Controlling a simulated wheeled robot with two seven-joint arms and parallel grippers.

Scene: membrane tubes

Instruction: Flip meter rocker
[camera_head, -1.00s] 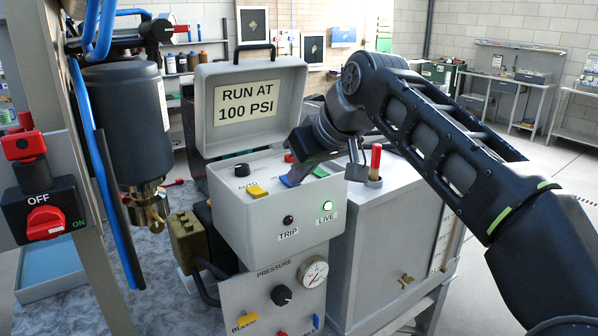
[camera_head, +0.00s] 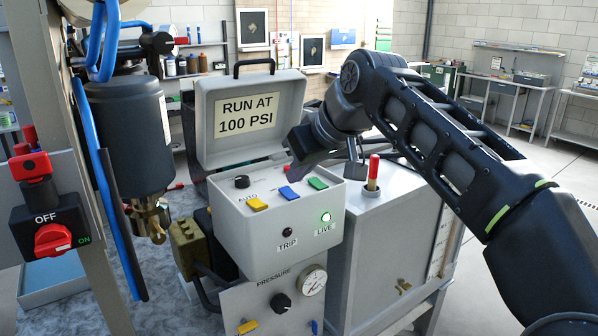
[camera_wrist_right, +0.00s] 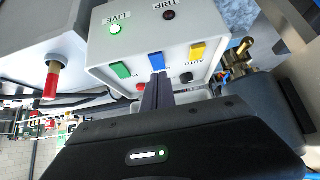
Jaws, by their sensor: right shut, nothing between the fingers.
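A grey control box has a yellow rocker (camera_head: 257,204), a blue rocker (camera_head: 289,193) and a green rocker (camera_head: 317,183) in a row on its top panel. The panel lettering is too small to tell which is the meter rocker. The rockers also show in the right wrist view: yellow (camera_wrist_right: 198,51), blue (camera_wrist_right: 156,61), green (camera_wrist_right: 120,70). My right gripper (camera_head: 297,165) is shut and empty, just behind the blue and green rockers. In the right wrist view its fingertips (camera_wrist_right: 158,80) are close to the blue rocker; contact cannot be told. My left gripper is not in view.
The open lid (camera_head: 248,115) reads RUN AT 100 PSI and stands behind the panel. A black knob (camera_head: 242,181) is left of the rockers. The LIVE lamp (camera_head: 326,217) glows green; the TRIP lamp (camera_head: 288,232) is dark. A red-topped lever (camera_head: 373,170) stands at right.

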